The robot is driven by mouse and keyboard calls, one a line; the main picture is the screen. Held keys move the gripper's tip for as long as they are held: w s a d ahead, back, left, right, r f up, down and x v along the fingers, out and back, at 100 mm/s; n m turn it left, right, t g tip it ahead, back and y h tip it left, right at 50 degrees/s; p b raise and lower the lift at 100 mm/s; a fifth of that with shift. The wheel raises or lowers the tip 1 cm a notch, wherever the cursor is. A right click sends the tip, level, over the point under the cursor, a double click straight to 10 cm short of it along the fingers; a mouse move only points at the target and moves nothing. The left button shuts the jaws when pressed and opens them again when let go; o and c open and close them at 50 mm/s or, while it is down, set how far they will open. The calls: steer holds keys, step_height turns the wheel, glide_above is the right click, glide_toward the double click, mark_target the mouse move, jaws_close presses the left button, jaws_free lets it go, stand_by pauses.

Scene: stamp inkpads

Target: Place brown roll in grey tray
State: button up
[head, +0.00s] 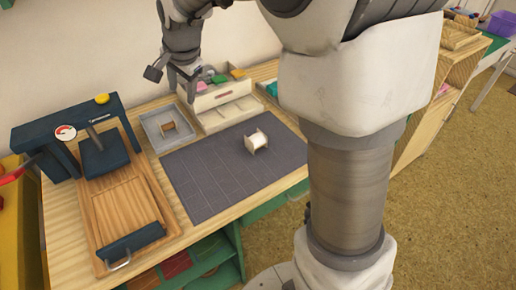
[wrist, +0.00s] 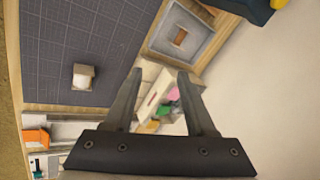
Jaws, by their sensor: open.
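A brown roll (head: 168,128) lies inside the grey tray (head: 184,139), which stands at the back of the table. Both also show at the top of the wrist view, the roll (wrist: 180,37) within the tray (wrist: 203,36). A second roll (head: 257,143), with a pale winding and tan ends, rests on the dark mat; it also shows in the wrist view (wrist: 82,77). My gripper (head: 180,82) is open and empty, raised above the table near the tray and the white organizer. Its two fingers (wrist: 160,76) have nothing between them.
The dark gridded mat (head: 205,180) is otherwise clear. A white organizer (head: 222,103) with coloured items stands right of the tray. A dark blue press (head: 100,150) on a wooden base fills the table's left side.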

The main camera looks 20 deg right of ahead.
steer(key=s+d+n, duration=0.2)
steer(key=s+n, duration=0.1)
steer(key=s, duration=0.6)
steer(key=s+d+r+n, duration=0.1)
steer(key=s+d+n, duration=0.2)
steer(key=s, duration=0.6)
steer(key=s+d+r+n+h, duration=0.1)
steer(key=s+d+n, duration=0.2)
steer(key=s, duration=0.7)
steer(key=shift+r+n+t, duration=0.25)
steer(key=shift+n+t, duration=0.15)
steer(key=shift+n, duration=0.6)
steer(key=shift+s, duration=0.1)
step_height(320, 180, up, 14)
steer(key=p, duration=1.3)
steer(key=shift+p, duration=0.4)
